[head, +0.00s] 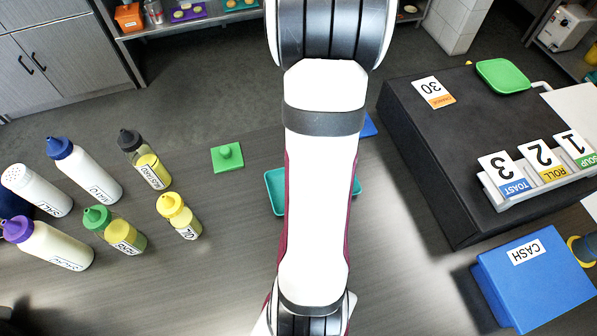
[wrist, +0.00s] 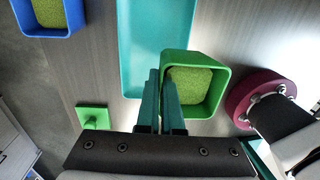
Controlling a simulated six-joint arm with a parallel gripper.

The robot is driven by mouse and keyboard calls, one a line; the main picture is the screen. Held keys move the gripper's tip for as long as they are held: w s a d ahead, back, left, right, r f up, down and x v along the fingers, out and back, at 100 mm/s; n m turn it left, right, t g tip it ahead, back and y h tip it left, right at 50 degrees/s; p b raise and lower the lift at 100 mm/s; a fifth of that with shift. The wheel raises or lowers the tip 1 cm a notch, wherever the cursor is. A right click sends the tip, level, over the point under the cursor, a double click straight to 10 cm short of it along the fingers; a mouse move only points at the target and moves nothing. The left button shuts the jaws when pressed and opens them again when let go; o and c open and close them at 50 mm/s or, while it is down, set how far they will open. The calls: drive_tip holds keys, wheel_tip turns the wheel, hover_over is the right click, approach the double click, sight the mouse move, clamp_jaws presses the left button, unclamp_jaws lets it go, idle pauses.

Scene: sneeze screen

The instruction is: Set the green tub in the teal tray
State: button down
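The green tub (wrist: 209,100), square with grainy green contents, shows in the wrist view just right of my gripper's fingers. My gripper (wrist: 160,76) has its two teal fingers close together, one on each side of the tub's left wall, and looks shut on that wall. The teal tray (wrist: 140,45) lies behind the tub, which overlaps the tray's lower right part in this view; I cannot tell the height between them. In the head view the tray (head: 275,180) is partly hidden by my arm, and the tub and gripper are hidden.
A blue tub (wrist: 45,30) stands left of the tray in the wrist view. A green lid with a knob (head: 228,158) lies on the counter. Several sauce bottles (head: 90,172) stand left. A black box (head: 420,150) and a blue cash box (head: 535,278) are right.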

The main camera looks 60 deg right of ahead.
drive_tip(key=w+f, duration=0.2)
drive_tip(key=w, duration=0.1)
drive_tip(key=w+f, duration=0.1)
drive_tip(key=w, duration=0.1)
drive_tip(key=shift+w+a+f, duration=0.15)
drive_tip(key=shift+w+f, duration=0.15)
drive_tip(key=shift+f, duration=1.85)
drive_tip(key=shift+f, duration=0.15)
drive_tip(key=c, duration=1.1)
unclamp_jaws()
